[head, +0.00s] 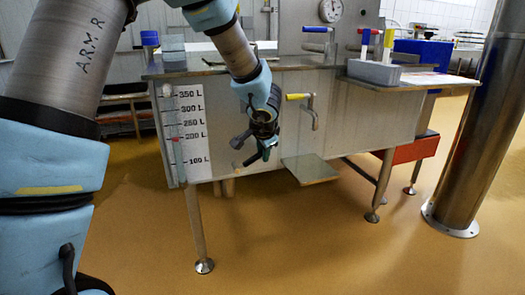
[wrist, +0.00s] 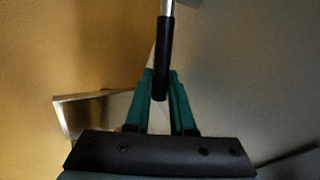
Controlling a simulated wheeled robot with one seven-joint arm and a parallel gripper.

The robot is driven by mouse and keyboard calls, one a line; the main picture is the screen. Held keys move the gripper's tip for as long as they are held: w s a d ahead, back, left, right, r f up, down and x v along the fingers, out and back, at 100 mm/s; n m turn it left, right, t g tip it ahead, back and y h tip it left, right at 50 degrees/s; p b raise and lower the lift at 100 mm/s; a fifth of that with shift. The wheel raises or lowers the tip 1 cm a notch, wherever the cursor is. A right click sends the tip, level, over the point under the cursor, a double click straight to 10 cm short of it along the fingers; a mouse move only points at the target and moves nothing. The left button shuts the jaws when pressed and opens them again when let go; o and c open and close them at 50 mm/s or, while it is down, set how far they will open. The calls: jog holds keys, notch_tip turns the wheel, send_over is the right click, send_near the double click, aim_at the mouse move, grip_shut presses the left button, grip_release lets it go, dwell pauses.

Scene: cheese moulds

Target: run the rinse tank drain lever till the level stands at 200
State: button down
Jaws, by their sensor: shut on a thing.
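The rinse tank (head: 350,115) is a grey steel box on legs. On its left front is a white level scale (head: 190,130) marked in litres, with a clear sight tube (head: 170,120) beside it. A red mark sits at about the 200 line; the exact liquid level is too small to read. My gripper (head: 262,153) is low in front of the tank, right of the scale. In the wrist view, its green fingers (wrist: 160,105) are shut on a black-handled lever (wrist: 165,50) with a metal rod. In the head view my gripper mostly hides this lever.
A yellow-handled lever (head: 312,112) is on the tank front to the right, and a blue-handled lever (head: 318,30) is above the top. A steel plate (head: 311,169) juts out below. A steel column (head: 475,130) stands right. The floor in front is clear.

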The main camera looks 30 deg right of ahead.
jog(key=shift+s+d+f+y+p, duration=0.15)
jog(key=shift+d+f+y+p, duration=0.15)
jog(key=shift+y+p, duration=0.25)
jog(key=shift+d+f+m+t+y+p, duration=0.15)
jog(key=shift+f+m+y+p, duration=0.3)
jog(key=shift+f+y+p, duration=0.55)
jog(key=shift+d+f+m+t+y+p, duration=0.15)
jog(key=shift+f+m+y+p, duration=0.3)
jog(key=shift+f+y+p, duration=0.5)
jog(key=shift+f, duration=0.1)
jog(key=c, duration=1.1)
grip_release()
jog(key=shift+o, duration=0.2)
jog(key=p+v, duration=0.2)
jog(key=v, duration=0.8)
jog(key=shift+s+d+r, duration=0.2)
jog(key=shift+s+r, duration=0.05)
jog(key=shift+r, duration=0.05)
